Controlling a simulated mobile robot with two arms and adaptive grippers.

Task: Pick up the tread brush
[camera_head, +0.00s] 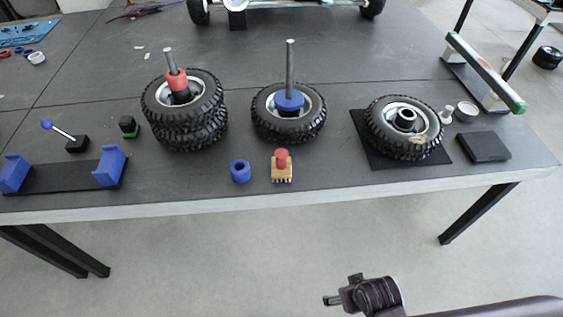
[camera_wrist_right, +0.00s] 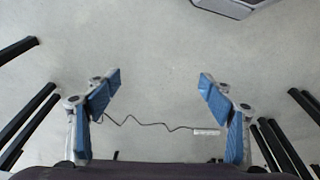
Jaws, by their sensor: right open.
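The tread brush (camera_head: 282,172) stands near the front edge of the table, with a wooden block, a red knob on top and dark bristles below. My right gripper (camera_wrist_right: 160,88) is open and empty in the right wrist view, its two blue-padded fingers wide apart over bare floor. In the head view, part of my right arm (camera_head: 372,296) shows at the bottom, below and in front of the table edge, well apart from the brush. The brush is not visible in the right wrist view. My left gripper is in neither view.
A blue ring (camera_head: 240,171) lies just left of the brush. Behind stand a wheel on a post (camera_head: 289,118) and stacked tires (camera_head: 190,125). A wheel on a black mat (camera_head: 372,158) is to the right. A blue-ended cradle (camera_head: 65,178) sits at the left.

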